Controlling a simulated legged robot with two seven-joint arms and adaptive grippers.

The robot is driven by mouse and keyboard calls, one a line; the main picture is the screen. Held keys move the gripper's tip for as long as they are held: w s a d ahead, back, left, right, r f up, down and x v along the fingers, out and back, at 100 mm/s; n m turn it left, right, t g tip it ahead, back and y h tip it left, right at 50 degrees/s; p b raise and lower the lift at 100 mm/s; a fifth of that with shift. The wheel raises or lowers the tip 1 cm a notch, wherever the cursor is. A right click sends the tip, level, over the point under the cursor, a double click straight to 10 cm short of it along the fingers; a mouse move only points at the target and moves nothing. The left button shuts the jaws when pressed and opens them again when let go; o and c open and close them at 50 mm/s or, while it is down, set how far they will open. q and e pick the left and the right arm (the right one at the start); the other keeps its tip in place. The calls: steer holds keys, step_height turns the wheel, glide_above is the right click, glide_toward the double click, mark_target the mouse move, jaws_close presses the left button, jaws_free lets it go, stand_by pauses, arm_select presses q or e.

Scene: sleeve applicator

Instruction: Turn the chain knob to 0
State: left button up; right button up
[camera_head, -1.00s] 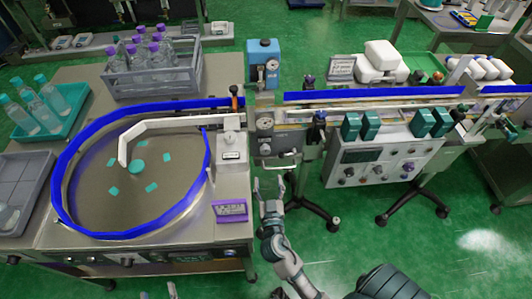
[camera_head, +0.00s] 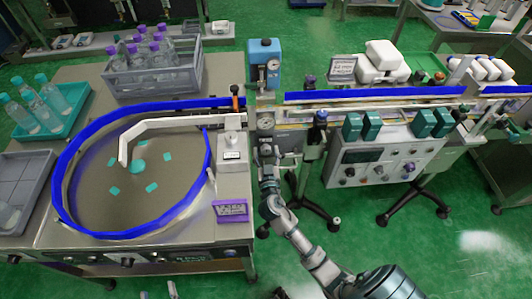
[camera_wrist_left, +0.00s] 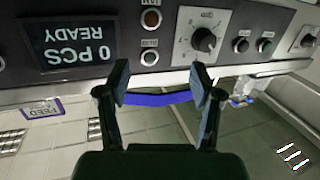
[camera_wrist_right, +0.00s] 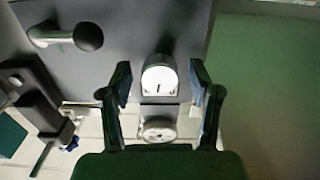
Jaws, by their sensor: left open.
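My right gripper (camera_head: 267,154) is raised in front of the grey unit at the conveyor's near end. In the right wrist view this gripper (camera_wrist_right: 160,83) is open, with a white round knob (camera_wrist_right: 159,76) with a dark mark between or just beyond its fingers; contact cannot be told. My left gripper (camera_wrist_left: 163,88) is open and empty before a control panel with a black knob (camera_wrist_left: 203,40) on a white dial plate. Only its fingertips (camera_head: 159,292) show at the bottom of the head view. No "chain" label is legible, so I cannot tell which knob is meant.
In the right wrist view a handle (camera_wrist_right: 65,38) and a round dial (camera_wrist_right: 158,130) are close by. A display (camera_wrist_left: 70,40) reads "0 PCS READY". The blue-rimmed round table (camera_head: 90,190) is at left; a white control box (camera_head: 380,165) is at right.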

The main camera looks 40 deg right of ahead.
steer(key=c, duration=1)
steer(key=shift+o, duration=0.2)
steer(key=shift+n, duration=1)
arm_select(q)
steer(key=shift+s+a+f+g, duration=0.1)
steer(key=shift+s+f+g, duration=0.1)
steer(key=shift+f, duration=0.15)
steer(key=shift+s+f+g, duration=0.1)
steer(key=shift+f+g, duration=0.1)
steer(key=shift+f, duration=0.1)
arm_select(e)
steer(key=o, duration=1.1)
arm_select(q)
steer(key=shift+w, duration=0.1)
arm_select(e)
steer(key=shift+o, duration=0.2)
